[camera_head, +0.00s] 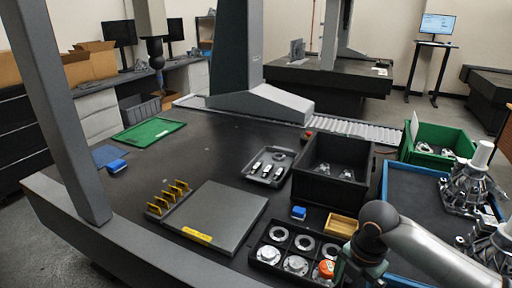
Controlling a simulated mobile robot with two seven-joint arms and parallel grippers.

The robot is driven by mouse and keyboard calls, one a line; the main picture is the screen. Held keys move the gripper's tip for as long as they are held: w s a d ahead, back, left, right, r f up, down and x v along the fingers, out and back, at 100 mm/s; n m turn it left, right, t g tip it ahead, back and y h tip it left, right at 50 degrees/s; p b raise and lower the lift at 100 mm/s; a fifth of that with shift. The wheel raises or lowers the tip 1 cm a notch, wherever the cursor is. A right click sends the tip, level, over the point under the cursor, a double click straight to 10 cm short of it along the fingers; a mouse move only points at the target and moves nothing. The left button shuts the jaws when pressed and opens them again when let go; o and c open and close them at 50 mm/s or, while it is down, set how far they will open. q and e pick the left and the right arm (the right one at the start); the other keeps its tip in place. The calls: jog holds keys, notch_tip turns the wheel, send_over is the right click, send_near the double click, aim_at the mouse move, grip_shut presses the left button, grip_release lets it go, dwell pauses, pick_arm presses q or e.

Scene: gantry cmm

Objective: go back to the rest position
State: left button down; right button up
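My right arm comes in from the lower right. Its dark gripper (352,268) hangs low at the bottom edge, beside the right end of a black compartment tray (282,228). The fingertips are not clearly visible, so I cannot tell whether it is open or shut. The tray holds several metal ring parts (296,265). An orange round piece (326,268) shows at its right end, just left of the gripper; I cannot tell whether they touch. My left gripper is not in view.
A grey plate (215,215), black bin (332,168), small wooden tray (341,225) and blue-rimmed tray (420,195) lie around the arm. Metal fixtures (470,187) stand at right. A gantry column (62,110) rises at left.

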jog(key=s+a+f+m+t+y+p, duration=0.1)
jog(key=s+a+f+m+t+y, duration=0.15)
jog(key=a+f+m, duration=0.35)
jog(key=s+a+f+m+t+y, duration=0.1)
jog(key=a+f+m+t+y, duration=0.15)
jog(key=a+f+m, duration=0.3)
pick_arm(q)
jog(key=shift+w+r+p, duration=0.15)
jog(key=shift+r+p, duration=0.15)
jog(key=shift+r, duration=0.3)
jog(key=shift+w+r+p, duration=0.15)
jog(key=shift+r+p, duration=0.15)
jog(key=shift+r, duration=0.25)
pick_arm(e)
jog(key=s+d+f+m+t+h, duration=0.1)
jog(key=s+d+f+m+t, duration=0.1)
jog(key=s+m, duration=0.3)
jog(key=s+d+f+m+t+h, duration=0.1)
jog(key=s+d+f+m+t, duration=0.1)
jog(key=s+d+f+m, duration=0.2)
jog(key=s+d+m, duration=0.1)
jog(key=s+m, duration=0.1)
jog(key=shift+s+h, duration=0.3)
jog(key=shift+s, duration=0.05)
